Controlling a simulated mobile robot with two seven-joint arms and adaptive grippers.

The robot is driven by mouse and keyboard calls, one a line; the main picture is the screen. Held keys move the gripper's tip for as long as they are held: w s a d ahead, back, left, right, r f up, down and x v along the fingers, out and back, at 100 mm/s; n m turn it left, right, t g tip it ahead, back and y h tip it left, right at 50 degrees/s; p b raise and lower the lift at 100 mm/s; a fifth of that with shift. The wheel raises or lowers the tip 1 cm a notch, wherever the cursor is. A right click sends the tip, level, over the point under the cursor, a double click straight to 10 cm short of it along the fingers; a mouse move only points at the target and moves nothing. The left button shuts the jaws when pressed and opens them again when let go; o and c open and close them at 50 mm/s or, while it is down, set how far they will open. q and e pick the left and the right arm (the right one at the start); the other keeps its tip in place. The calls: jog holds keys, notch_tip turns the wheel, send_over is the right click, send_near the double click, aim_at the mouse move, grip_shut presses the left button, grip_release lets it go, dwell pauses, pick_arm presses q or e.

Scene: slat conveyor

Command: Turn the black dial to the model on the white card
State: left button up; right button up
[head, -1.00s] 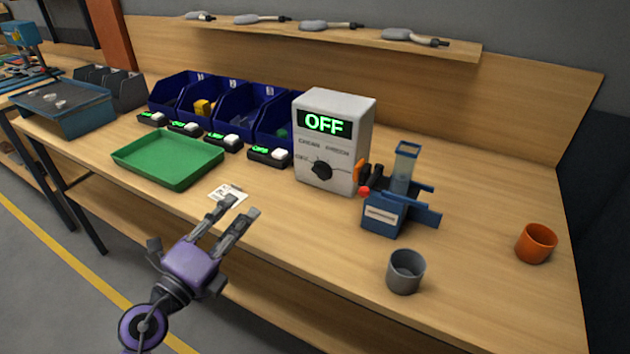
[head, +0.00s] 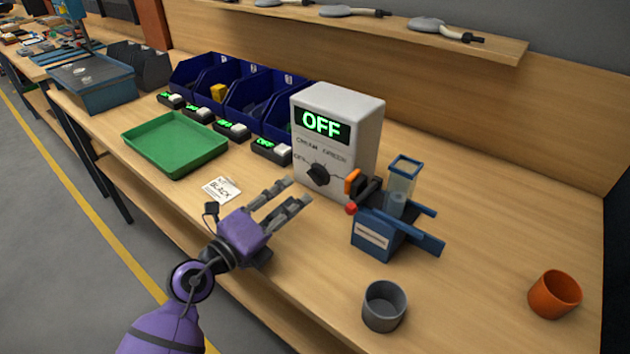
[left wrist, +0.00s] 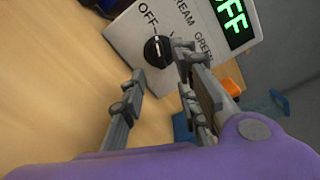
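The black dial (head: 318,174) is on the front of a pale grey box (head: 352,125) with a green display reading OFF. Labels stand around the dial; in the left wrist view they read OFF, CREAM and GREEN, partly cut off. The dial (left wrist: 158,52) shows its white pointer line toward the OFF label. The white card (head: 222,189) lies flat on the bench with the word BLACK on it. My left gripper (head: 293,192) is open and empty in front of the box, its fingers pointing at the dial, apparently apart from it. My right gripper is not in view.
A grey cup (head: 384,306) and an orange cup (head: 555,294) stand further right. A green tray (head: 176,144) and blue bins (head: 238,108) are on the left.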

aim_at(313, 180)
pick_arm(q)
jog(key=x, duration=0.7)
grip_shut()
